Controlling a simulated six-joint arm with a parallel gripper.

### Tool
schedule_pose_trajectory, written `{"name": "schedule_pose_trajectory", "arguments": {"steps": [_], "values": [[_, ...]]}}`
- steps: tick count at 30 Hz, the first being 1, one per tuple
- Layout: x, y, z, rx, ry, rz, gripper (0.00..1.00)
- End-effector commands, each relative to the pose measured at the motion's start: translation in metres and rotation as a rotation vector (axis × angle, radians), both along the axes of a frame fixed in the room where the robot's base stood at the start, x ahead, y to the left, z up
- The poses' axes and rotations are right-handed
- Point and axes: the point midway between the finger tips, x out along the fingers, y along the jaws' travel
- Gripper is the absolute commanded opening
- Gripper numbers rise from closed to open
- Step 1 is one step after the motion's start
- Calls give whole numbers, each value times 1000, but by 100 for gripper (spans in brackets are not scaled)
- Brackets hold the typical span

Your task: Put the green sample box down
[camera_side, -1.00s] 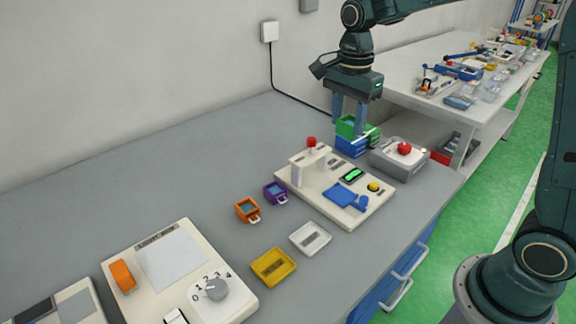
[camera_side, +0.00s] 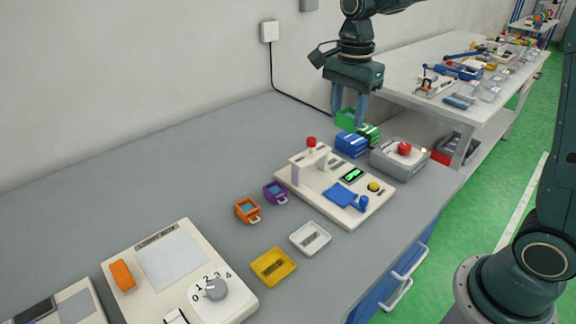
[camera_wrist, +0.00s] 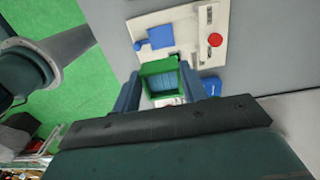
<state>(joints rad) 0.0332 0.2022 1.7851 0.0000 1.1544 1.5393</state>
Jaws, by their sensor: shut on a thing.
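My gripper (camera_side: 348,117) is shut on the green sample box (camera_side: 345,119) and holds it up at the back of the grey bench. In the wrist view the green box (camera_wrist: 146,71) sits between my two fingers, open side towards the camera, with ribbed blue contents inside. In the side view a finger hides part of it. A blue box (camera_side: 351,145) stands on the bench just below it, and a green striped thing (camera_side: 369,133) stands right beside that.
A cream test panel (camera_side: 335,203) with a red knob stands in front, and a grey box with a red button (camera_side: 400,158) to the right. The bench's left back is clear.

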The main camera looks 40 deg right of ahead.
Motion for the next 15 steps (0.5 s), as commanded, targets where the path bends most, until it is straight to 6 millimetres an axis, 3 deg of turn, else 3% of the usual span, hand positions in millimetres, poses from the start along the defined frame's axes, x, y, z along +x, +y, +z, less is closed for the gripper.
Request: {"name": "schedule_pose_trajectory", "arguments": {"steps": [8, 15], "values": [[-4, 38, -5, 0, 1, 8, 17], [-16, 90, -12, 0, 1, 9, 17]]}}
